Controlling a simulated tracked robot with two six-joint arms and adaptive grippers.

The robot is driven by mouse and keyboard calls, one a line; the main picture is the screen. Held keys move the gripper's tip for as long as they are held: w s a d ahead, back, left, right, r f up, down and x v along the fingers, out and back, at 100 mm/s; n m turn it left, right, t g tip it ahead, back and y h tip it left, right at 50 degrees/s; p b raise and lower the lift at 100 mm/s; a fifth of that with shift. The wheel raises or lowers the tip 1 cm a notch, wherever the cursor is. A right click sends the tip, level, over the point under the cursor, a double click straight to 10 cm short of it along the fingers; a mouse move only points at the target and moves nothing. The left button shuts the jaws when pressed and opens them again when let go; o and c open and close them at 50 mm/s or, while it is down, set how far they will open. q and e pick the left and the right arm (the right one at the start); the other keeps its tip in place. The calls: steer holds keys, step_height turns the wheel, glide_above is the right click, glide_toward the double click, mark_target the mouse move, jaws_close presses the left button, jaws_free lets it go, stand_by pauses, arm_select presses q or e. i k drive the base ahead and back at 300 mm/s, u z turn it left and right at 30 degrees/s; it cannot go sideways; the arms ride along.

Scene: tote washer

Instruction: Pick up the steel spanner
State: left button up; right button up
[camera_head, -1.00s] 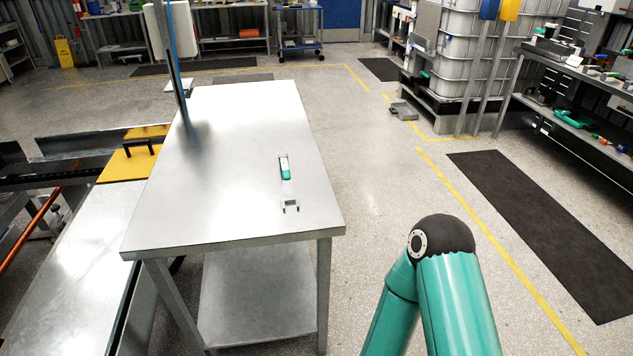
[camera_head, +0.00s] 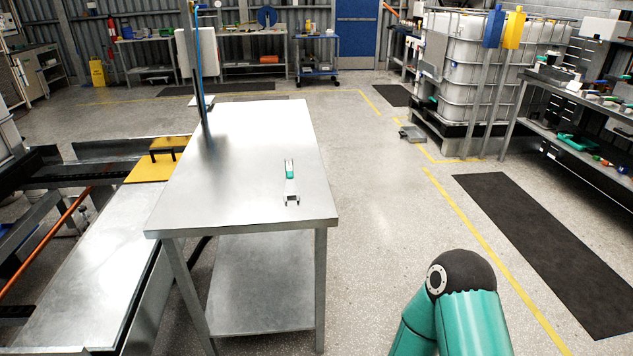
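The steel spanner (camera_head: 291,194) appears to be the slim tool lying on the steel table (camera_head: 235,190), right of the table's middle. Neither of my grippers is in view. Only a teal link and dark joint of my own arm show at the lower right, apart from the table.
A thin blue-topped post (camera_head: 201,75) stands at the table's left edge. A low metal bench with a yellow plate (camera_head: 150,169) adjoins on the left. Open floor lies right of the table, with a black mat (camera_head: 545,240), a caged white tank (camera_head: 462,80) and a tool bench (camera_head: 580,140) beyond.

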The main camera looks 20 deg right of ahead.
mark_target(291, 191)
steer(key=u, duration=0.15)
steer(key=i, duration=0.85)
steer(key=z, duration=0.25)
steer(key=k, duration=0.7)
steer(key=u, duration=0.25)
steer(key=i, duration=0.6)
